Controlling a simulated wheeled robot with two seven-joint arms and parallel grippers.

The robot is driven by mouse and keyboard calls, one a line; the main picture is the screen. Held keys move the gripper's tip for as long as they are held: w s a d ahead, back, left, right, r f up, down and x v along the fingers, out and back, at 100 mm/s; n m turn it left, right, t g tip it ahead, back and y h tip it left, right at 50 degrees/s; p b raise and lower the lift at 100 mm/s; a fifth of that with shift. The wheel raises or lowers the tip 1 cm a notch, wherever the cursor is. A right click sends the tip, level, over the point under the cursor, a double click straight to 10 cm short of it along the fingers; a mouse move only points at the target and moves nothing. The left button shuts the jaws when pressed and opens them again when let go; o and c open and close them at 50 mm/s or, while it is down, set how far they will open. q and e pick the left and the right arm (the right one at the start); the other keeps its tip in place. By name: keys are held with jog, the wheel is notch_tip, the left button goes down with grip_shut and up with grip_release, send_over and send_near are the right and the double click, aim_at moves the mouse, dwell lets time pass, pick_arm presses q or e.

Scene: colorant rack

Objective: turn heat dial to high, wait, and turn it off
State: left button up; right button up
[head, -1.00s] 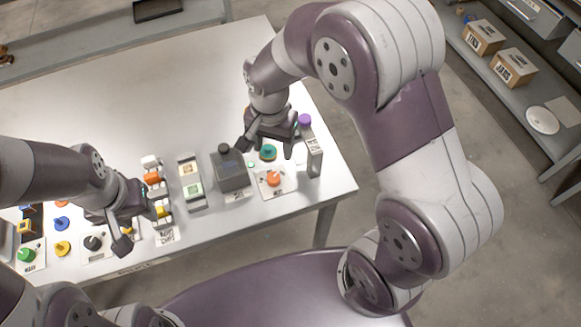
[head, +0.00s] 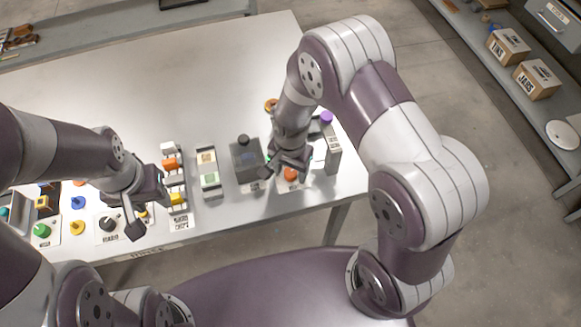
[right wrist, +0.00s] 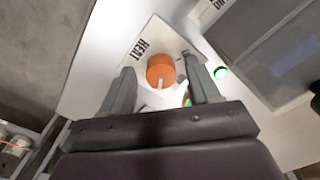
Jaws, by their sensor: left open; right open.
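The heat dial (right wrist: 161,70) is an orange round knob with a pale pointer mark, on a white plate (right wrist: 140,50) lettered HEAT. In the head view the orange dial (head: 290,174) is near the table's front right, partly covered by my right gripper (head: 285,172). My right gripper is open, and in the right wrist view its fingers (right wrist: 157,66) stand on either side of the dial. Whether they touch it I cannot tell. My left gripper (head: 148,216) is open above the left part of the table, near a black knob (head: 107,224).
A dark box (head: 247,165) stands just left of the heat dial. A grey stand with a purple top (head: 326,117) is close on the right. A small green light (right wrist: 220,72) is beside the HEAT plate.

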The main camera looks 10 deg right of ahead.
jog(key=c, duration=1)
jog(key=shift+c, duration=0.2)
jog(key=shift+r+n, duration=0.1)
jog(key=shift+n, duration=0.2)
jog(key=shift+n+p, duration=0.45)
jog(key=shift+n, duration=0.25)
jog(key=n+p, duration=0.1)
jog(key=n, duration=0.2)
jog(key=n+p, duration=0.1)
jog(key=n, duration=0.5)
jog(key=shift+w+n+p, duration=0.1)
jog(key=shift+n+p, duration=0.2)
jog(key=o, duration=1)
